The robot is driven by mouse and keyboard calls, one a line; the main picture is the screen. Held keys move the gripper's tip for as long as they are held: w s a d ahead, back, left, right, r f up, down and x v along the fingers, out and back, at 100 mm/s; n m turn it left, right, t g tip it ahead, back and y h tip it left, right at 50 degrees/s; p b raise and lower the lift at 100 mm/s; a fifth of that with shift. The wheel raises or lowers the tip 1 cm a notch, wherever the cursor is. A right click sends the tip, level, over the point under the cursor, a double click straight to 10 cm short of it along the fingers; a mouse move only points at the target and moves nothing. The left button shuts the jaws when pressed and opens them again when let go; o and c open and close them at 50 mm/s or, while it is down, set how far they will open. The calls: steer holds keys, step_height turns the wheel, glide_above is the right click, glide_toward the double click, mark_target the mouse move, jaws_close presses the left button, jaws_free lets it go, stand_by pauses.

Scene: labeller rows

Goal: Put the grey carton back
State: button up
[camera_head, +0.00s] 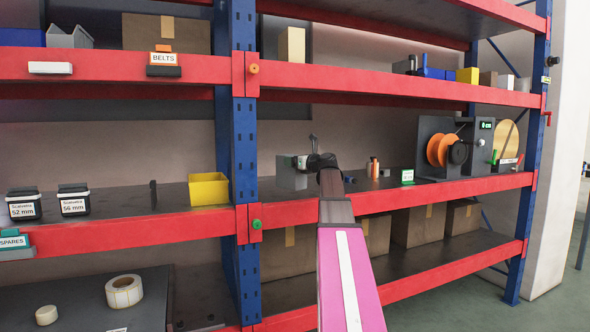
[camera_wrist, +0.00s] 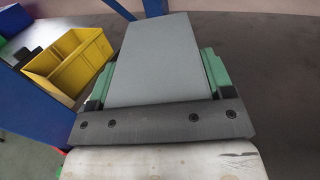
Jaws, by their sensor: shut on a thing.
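The grey carton (camera_wrist: 162,58) fills the middle of the wrist view, a plain grey box between the green finger pads of my gripper (camera_wrist: 158,80). My gripper is shut on it. In the head view the carton (camera_head: 290,179) shows as a small grey block beyond my arm, over the middle shelf of the right-hand bay. My gripper (camera_head: 302,162) is partly hidden there by my wrist. I cannot tell whether the carton touches the shelf.
A yellow bin (camera_head: 208,190) stands left of the blue upright (camera_head: 243,130). A spool machine (camera_head: 447,150) and a small green-edged sign (camera_head: 407,177) stand to the right on the middle shelf. Brown cartons (camera_head: 417,226) sit below.

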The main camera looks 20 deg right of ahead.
steer(key=shift+f, duration=1.5)
steer(key=o, duration=1.6)
steer(key=shift+s, duration=0.35)
steer(key=v, duration=1.1)
steer(key=shift+s+d, duration=0.2)
